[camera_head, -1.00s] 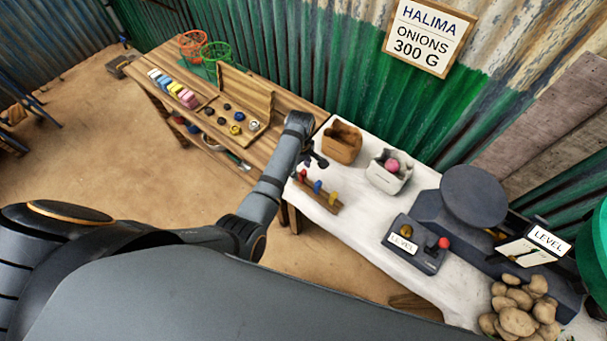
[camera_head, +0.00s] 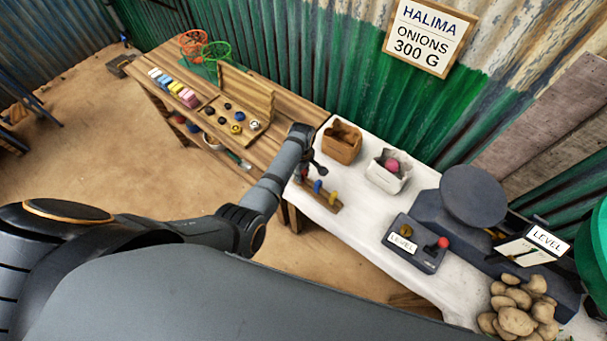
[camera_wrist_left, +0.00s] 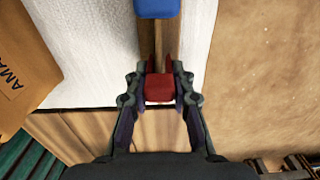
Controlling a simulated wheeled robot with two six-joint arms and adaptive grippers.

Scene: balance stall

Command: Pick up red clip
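The red clip (camera_wrist_left: 160,88) sits on a narrow wooden rack (camera_wrist_left: 159,40) in the left wrist view, between the two fingers of my left gripper (camera_wrist_left: 160,76). The fingers stand apart, one on each side of it; I cannot tell whether they touch it. In the head view my left gripper (camera_head: 311,171) is low over the left end of the rack and hides the red clip. A blue clip (camera_head: 318,186) and a yellow clip (camera_head: 334,198) stand farther along the rack. The blue one also shows in the left wrist view (camera_wrist_left: 157,8). My right gripper is not in view.
The rack is near the front edge of the white table (camera_head: 370,235). A brown bag (camera_head: 341,143) and a white bag (camera_head: 388,178) stand behind it. A control box (camera_head: 415,243), a scale (camera_head: 473,197) and potatoes (camera_head: 517,320) are to the right. A wooden bench (camera_head: 285,110) adjoins at left.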

